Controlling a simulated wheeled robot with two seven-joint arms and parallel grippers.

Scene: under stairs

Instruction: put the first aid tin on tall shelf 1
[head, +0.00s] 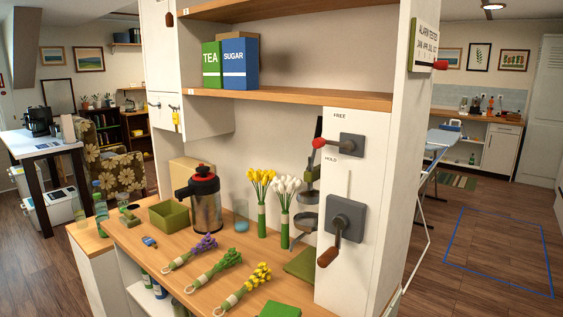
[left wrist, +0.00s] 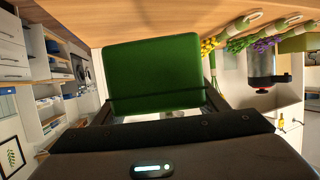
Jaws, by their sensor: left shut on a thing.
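My left gripper (left wrist: 158,102) is shut on a green box-shaped tin (left wrist: 152,70), with a dark finger on either side of it. The face I see is plain green, so no first aid mark shows. A green top at the bottom edge of the head view (head: 280,310) looks like the same tin, low by the front of the counter. The left arm does not show there. The tall unit has an upper wooden shelf (head: 310,97) with a green TEA box (head: 211,65) and a blue SUGAR box (head: 239,62). Its small edge labels are too small to read. My right gripper is not in view.
The shelf is bare right of the SUGAR box, with another board (head: 225,8) above. The wooden counter (head: 140,236) below holds a dark pot (head: 206,205), flower bundles and an olive bin (head: 169,215). Levers (head: 345,220) stick out from the white right-hand panel.

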